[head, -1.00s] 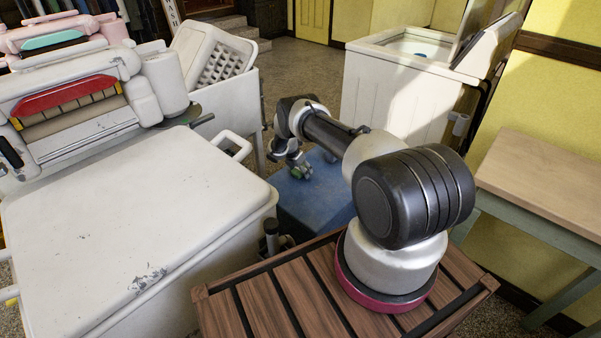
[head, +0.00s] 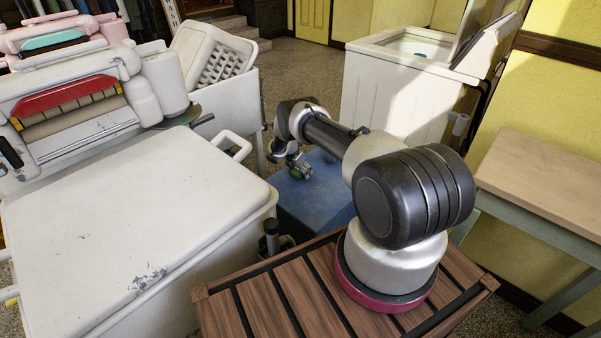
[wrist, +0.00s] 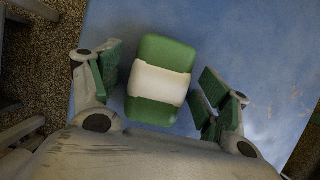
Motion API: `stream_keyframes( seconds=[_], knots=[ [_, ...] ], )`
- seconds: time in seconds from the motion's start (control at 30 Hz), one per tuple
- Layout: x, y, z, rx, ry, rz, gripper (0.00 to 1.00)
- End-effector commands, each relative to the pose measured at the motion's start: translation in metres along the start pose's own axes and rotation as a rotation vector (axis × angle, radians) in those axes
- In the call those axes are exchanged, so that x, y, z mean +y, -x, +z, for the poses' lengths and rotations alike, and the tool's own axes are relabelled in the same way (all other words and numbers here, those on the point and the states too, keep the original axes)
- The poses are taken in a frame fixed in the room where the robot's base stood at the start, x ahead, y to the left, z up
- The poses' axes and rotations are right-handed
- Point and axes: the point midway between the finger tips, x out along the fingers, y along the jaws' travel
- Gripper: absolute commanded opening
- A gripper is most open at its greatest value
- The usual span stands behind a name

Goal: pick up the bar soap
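The bar soap (wrist: 161,82) shows in the wrist view as a green block with a white band around its middle. It lies on a blue surface (wrist: 215,35). My gripper (wrist: 160,92) is open, with one green-padded finger on each side of the soap. Narrow gaps show between the pads and the soap, so I see no grip on it. In the head view my gripper (head: 300,167) is low over the blue surface (head: 315,200). The soap cannot be made out there.
A white washer (head: 110,220) with a wringer stands at the left. Another white washer (head: 395,95) with a raised lid is at the back right. A wooden-topped table (head: 545,180) stands at the right. Speckled floor (head: 300,70) lies open behind.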

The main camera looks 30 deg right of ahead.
Motion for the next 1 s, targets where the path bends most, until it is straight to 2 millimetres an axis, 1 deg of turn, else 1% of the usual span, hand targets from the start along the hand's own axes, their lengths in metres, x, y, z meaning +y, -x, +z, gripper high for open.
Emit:
stream_keyframes(
  seconds=[0.03,0.17,0.2,0.27,0.3,0.57,0.73,0.87,1.0],
  knots=[
    [0.0,0.0,0.0,0.0,0.0,0.0,0.68],
    [0.0,0.0,0.0,0.0,0.0,0.0,0.44],
    [0.0,0.0,0.0,0.0,0.0,0.001,0.37],
    [0.0,0.0,0.0,0.0,0.0,0.001,0.26],
    [0.0,0.0,0.0,0.001,0.0,0.0,0.24],
    [-0.001,-0.001,-0.001,0.002,0.0,0.0,0.24],
    [-0.001,0.006,0.002,0.002,-0.001,-0.001,0.24],
    [0.001,0.025,0.011,0.001,0.0,0.001,0.24],
    [0.001,0.054,0.023,0.0,0.0,0.001,0.24]
  ],
)
